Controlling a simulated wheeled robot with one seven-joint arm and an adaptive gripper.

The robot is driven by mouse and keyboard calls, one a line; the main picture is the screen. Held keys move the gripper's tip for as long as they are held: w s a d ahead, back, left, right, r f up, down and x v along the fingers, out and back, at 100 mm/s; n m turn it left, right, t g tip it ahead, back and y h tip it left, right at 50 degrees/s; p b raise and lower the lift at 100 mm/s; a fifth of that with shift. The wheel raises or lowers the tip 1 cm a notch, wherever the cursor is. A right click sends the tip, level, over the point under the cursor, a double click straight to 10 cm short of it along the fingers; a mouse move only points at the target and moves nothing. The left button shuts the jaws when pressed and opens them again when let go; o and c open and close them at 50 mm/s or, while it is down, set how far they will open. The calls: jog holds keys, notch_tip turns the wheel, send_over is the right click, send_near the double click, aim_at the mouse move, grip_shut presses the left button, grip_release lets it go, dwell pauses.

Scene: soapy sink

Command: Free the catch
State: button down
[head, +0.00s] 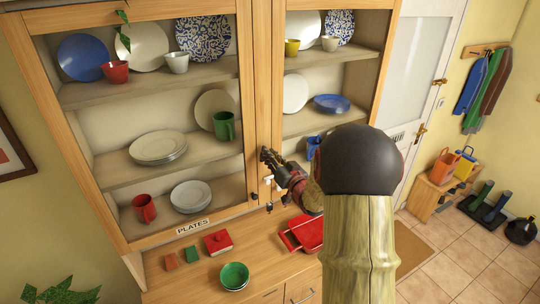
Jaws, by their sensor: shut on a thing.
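A wooden cabinet with two framed doors (249,95) fills the left and middle of the head view. My gripper (266,157) is at the meeting edges of the two doors, about midway up the lower shelves. It is shut on what I take to be the catch there; the fingers hide most of it, so its exact position cannot be told. Small pale and dark fittings (269,181) show on the door frames just below the gripper. My arm's dark round joint hides part of the right door. Both doors look closed.
Plates (158,146), cups and bowls stand on the shelves behind the doors. On the counter (180,281) below are a green bowl (234,276), a red box (218,242) and a red tray (303,233). Open tiled floor (455,265) lies to the right.

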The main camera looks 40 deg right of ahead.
jog(key=shift+f+b, duration=0.1)
jog(key=shift+b, duration=0.5)
jog(key=n+b, duration=0.3)
jog(key=b, duration=0.3)
jog(key=c, duration=1.7)
grip_release()
